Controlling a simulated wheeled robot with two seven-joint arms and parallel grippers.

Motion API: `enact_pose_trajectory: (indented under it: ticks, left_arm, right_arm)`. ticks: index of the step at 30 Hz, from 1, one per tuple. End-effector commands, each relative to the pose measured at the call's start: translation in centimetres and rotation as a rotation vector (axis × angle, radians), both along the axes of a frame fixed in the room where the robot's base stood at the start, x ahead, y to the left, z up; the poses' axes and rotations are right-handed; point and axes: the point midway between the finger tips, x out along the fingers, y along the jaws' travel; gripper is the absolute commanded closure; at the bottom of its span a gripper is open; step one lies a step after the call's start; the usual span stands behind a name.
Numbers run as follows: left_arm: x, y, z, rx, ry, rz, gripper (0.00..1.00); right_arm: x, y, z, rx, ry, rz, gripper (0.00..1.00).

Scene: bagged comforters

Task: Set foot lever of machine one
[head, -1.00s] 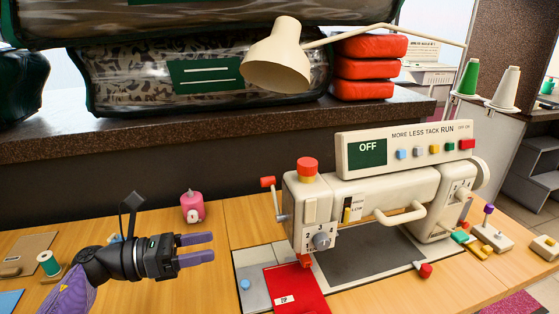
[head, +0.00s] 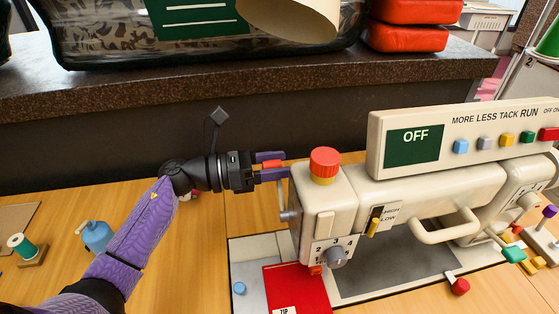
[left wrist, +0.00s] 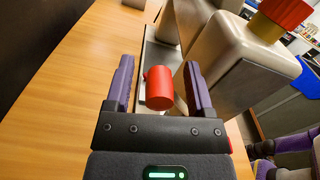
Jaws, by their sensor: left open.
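Machine one is a cream sewing machine (head: 440,190) whose display reads OFF. A lever with a red cylindrical knob (head: 272,164) sticks up at the left side of its head. My left gripper (head: 285,165) is open at this knob, with its fingers on either side. In the left wrist view the red knob (left wrist: 159,88) sits between the two spread purple fingers, and gaps show on both sides. In the head view the fingers partly hide the knob and the lever's stem. My right gripper is not clearly in view.
A red and yellow button (head: 324,165) tops the machine head, close to my left fingers. A dial (head: 336,257) and a red cloth (head: 295,288) are below. A dark stone-topped ledge (head: 150,95) runs behind.

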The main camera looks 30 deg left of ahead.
Motion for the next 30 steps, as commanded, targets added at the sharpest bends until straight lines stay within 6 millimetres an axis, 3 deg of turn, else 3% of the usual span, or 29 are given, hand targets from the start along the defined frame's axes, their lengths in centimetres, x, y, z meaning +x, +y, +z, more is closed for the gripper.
enact_pose_trajectory:
  ticks: [9, 11, 19, 30]
  left_arm:
    - [0.4, -0.6, 0.0, -0.001, 0.001, 0.0, 0.31]
    - [0.4, -0.6, 0.0, -0.001, 0.001, 0.0, 0.42]
    - [0.4, -0.6, 0.0, -0.001, 0.001, 0.0, 0.99]
    - [0.4, -0.5, 0.0, 0.0, 0.0, 0.001, 1.0]
  right_arm:
    - [0.8, -0.6, 0.0, -0.009, -0.014, 0.004, 0.19]
    - [1.0, -0.7, -0.1, -0.011, -0.017, 0.006, 0.19]
    - [1.2, -0.8, -0.1, -0.012, -0.019, 0.006, 0.19]
    - [0.2, 0.0, 0.0, 0.0, -0.005, 0.0, 0.19]
